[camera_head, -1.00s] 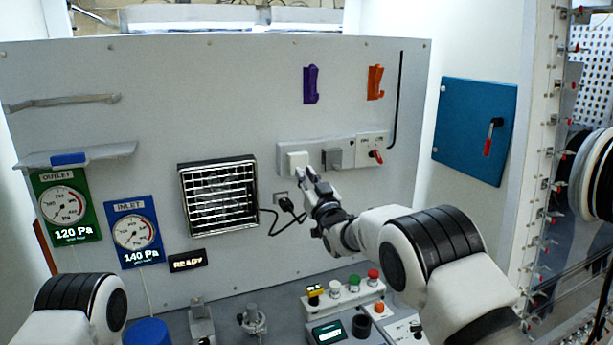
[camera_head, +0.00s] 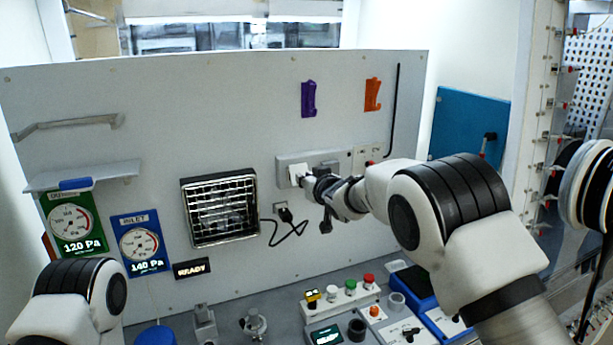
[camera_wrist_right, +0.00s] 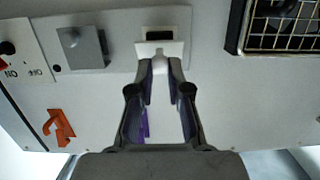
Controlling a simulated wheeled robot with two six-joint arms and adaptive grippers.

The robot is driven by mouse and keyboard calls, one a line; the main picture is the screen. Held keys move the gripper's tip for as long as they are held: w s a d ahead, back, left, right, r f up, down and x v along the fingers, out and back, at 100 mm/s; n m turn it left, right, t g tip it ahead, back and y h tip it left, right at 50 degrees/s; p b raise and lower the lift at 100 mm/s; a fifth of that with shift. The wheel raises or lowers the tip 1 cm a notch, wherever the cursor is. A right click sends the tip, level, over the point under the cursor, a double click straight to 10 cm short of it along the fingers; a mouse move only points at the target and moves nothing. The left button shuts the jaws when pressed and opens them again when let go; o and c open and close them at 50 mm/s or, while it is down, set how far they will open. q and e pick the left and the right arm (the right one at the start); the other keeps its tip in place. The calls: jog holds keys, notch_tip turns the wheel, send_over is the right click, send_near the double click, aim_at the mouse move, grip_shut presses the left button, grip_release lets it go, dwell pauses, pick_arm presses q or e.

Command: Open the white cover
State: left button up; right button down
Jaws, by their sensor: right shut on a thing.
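The white cover (camera_head: 298,172) is at the left end of a grey socket plate (camera_head: 308,158) on the upright panel. In the right wrist view, where the scene is turned over, the cover (camera_wrist_right: 160,49) stands out from the plate, and a dark opening (camera_wrist_right: 159,33) shows beside it. My right gripper (camera_head: 307,182) is at the cover's lower right edge. In the wrist view its fingertips (camera_wrist_right: 160,67) meet the cover's edge and are shut on it. My left arm shows at the lower left, but its gripper is out of view.
A grey cover (camera_head: 328,166) sits just right of the white one, and a red switch (camera_head: 369,163) further right. A black plug with cable (camera_head: 284,214) and a vent grille (camera_head: 221,207) are to the left. A console with coloured buttons (camera_head: 350,288) lies below.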

jog(key=shift+r, duration=0.15)
dwell(0.8)
jog(key=c, duration=1.1)
grip_release()
jog(key=shift+w, duration=0.15)
jog(key=v, duration=1.2)
jog(key=shift+w, duration=0.15)
